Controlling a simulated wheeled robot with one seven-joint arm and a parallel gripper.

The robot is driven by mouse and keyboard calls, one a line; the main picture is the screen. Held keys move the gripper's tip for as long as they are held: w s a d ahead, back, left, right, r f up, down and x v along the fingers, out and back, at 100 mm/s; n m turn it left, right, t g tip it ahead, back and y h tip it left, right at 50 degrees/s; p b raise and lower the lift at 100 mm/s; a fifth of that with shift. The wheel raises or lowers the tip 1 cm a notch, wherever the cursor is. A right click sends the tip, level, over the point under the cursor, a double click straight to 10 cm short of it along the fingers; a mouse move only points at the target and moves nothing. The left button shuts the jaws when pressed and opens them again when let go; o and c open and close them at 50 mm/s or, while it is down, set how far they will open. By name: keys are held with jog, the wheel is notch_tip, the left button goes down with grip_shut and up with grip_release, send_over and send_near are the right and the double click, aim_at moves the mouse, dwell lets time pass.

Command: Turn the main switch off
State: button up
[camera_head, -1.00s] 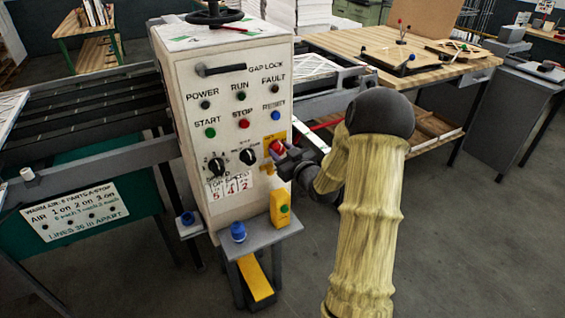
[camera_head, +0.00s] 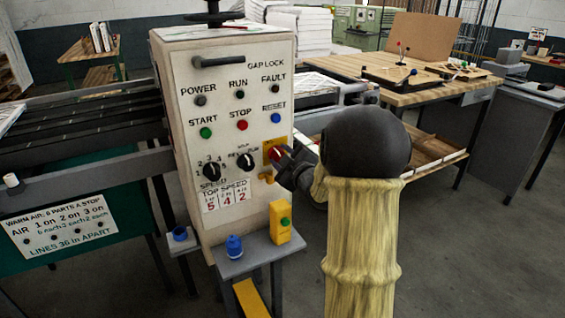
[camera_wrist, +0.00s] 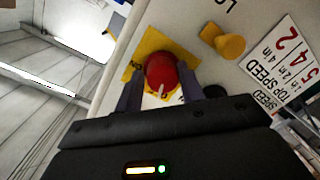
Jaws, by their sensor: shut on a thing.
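The main switch is a red knob (camera_wrist: 161,76) on a yellow plate (camera_wrist: 143,52), on the right side of the control cabinet's front panel. In the head view the red knob (camera_head: 276,153) shows only in part beside my gripper (camera_head: 284,160). In the wrist view my gripper (camera_wrist: 161,95) has its two dark fingers on either side of the red knob, shut on it. A white mark on the knob points toward the gripper body. The panel lettering around the knob is mostly hidden or too small to read.
The cabinet (camera_head: 225,110) also carries a black speed knob (camera_head: 212,172), a second black knob (camera_head: 245,161), a red stop button (camera_head: 242,125) and a handle (camera_head: 217,62). A yellow box with a green button (camera_head: 281,222) stands below. A wooden table (camera_head: 400,90) is behind.

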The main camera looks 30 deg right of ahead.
jog(key=shift+a+f, duration=0.3)
jog(key=shift+f, duration=0.1)
jog(key=o, duration=0.9)
jog(key=shift+r, duration=0.1)
jog(key=shift+d, duration=0.1)
jog(key=shift+r, duration=0.1)
jog(key=s, duration=0.5)
jog(key=s+r, duration=0.1)
jog(key=s, duration=1.1)
jog(key=shift+s+d+r, duration=0.15)
jog(key=shift+d+r, duration=0.1)
jog(key=shift+d, duration=0.05)
